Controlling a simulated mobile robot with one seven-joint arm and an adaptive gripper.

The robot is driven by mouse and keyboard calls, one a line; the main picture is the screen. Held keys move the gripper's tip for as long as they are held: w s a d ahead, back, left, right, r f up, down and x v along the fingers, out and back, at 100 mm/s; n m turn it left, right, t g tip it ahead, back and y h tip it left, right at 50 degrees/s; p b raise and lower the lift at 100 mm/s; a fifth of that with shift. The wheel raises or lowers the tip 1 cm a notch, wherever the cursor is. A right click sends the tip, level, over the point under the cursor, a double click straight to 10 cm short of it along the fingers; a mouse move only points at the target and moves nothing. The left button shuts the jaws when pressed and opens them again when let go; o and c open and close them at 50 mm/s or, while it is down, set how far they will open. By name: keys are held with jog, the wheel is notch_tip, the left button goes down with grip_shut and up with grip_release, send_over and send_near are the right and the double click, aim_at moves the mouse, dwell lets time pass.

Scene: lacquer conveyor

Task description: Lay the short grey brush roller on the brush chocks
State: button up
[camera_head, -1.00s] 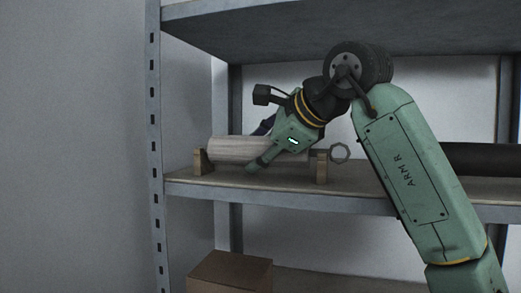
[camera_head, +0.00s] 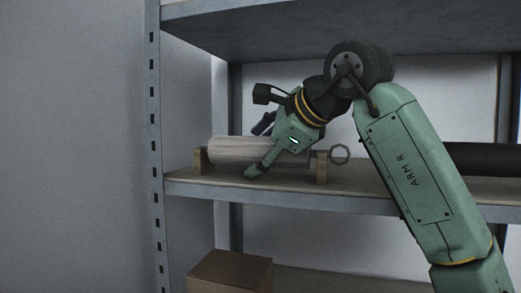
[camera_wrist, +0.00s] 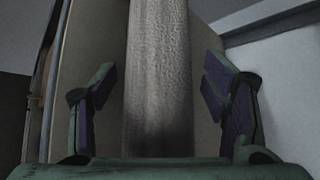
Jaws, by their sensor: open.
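The short grey brush roller (camera_head: 232,150) lies level on the middle shelf. Its left end rests at the left wooden chock (camera_head: 200,161) and its right part reaches toward the right wooden chock (camera_head: 321,167), partly hidden behind my gripper. My gripper (camera_head: 256,158) is open at the roller, with one finger in front of it and the other partly visible behind. In the wrist view the roller (camera_wrist: 158,75) runs between the two spread fingers of my gripper (camera_wrist: 163,95), with a gap on each side.
A metal ring (camera_head: 340,154) shows just right of the right chock. A long dark cylinder (camera_head: 485,159) lies farther right on the same shelf (camera_head: 350,197), behind my arm. A brown box (camera_head: 230,273) stands below. The upper shelf (camera_head: 260,35) hangs overhead.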

jog(key=v, duration=1.2)
dwell(0.3)
